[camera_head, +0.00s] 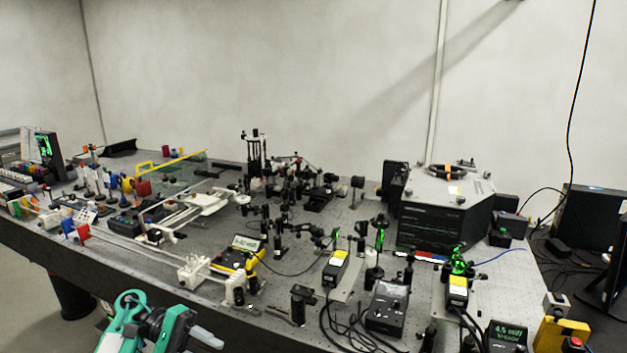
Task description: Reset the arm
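A teal, white and black part of my arm (145,325) shows at the bottom edge, left of the middle, in front of the bench's near edge. It looks like my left arm. I cannot make out its fingertips or whether it holds anything. My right arm and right gripper are not in view. The dark optical bench (130,270) runs across the view from the left to the lower right, and my visible arm part is on its near side.
The bench is crowded with optical mounts. A grey and black instrument (445,225) stands at the back right. A yellow meter (240,252) and a black meter (388,305) with loose cables sit toward the front. A monitor (48,150) stands far left. Floor shows at the lower left.

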